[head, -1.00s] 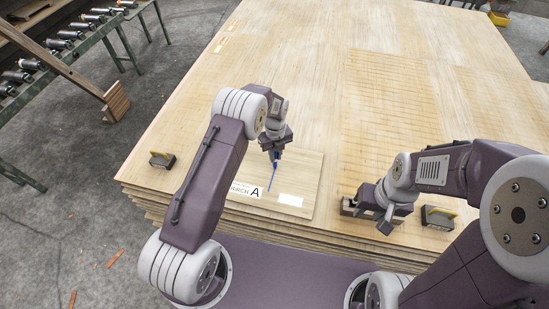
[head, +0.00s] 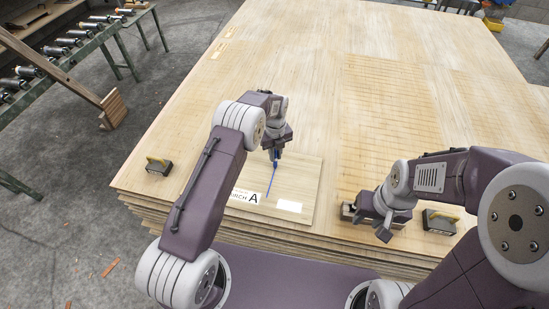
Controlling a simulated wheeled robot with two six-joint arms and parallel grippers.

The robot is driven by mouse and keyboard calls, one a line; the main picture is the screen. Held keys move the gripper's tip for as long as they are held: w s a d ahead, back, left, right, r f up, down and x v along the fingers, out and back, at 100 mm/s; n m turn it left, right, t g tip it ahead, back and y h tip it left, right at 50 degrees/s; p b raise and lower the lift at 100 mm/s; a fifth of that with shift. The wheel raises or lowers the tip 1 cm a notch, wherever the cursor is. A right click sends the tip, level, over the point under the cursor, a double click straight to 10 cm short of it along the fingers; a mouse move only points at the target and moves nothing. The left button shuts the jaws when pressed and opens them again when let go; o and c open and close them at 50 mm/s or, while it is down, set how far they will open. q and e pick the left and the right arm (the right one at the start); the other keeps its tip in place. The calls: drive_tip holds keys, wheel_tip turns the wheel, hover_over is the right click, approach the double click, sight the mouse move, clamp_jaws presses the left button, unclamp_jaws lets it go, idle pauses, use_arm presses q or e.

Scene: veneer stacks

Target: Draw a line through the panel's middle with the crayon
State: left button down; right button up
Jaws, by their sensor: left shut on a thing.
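The panel (head: 300,180) is a thin light-wood sheet lying on the veneer stack, with a label reading "BIRCH A" and a blank white label near its front edge. My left gripper (head: 276,151) is shut on the blue crayon (head: 276,158), near the panel's far edge. A blue line (head: 270,184) runs on the panel from the crayon toward the front labels. The crayon's tip is too small to tell if it touches. My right gripper (head: 382,228) is low over the stack, right of the panel, beside a small box; its jaws are not clear.
The large veneer stack (head: 330,60) fills the middle, with free room beyond the panel. A roller conveyor (head: 75,50) stands at the far left.

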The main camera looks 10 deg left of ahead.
use_arm(q)
drive_tip(key=shift+w, duration=0.25)
drive_tip(key=shift+w, duration=0.1)
drive_tip(key=shift+w+f+b, duration=0.1)
drive_tip(key=shift+w+b, duration=0.65)
drive_tip(key=shift+w, duration=0.3)
drive_tip(key=shift+r, duration=0.25)
wheel_tip(320, 180, up, 7)
drive_tip(key=p, duration=0.5)
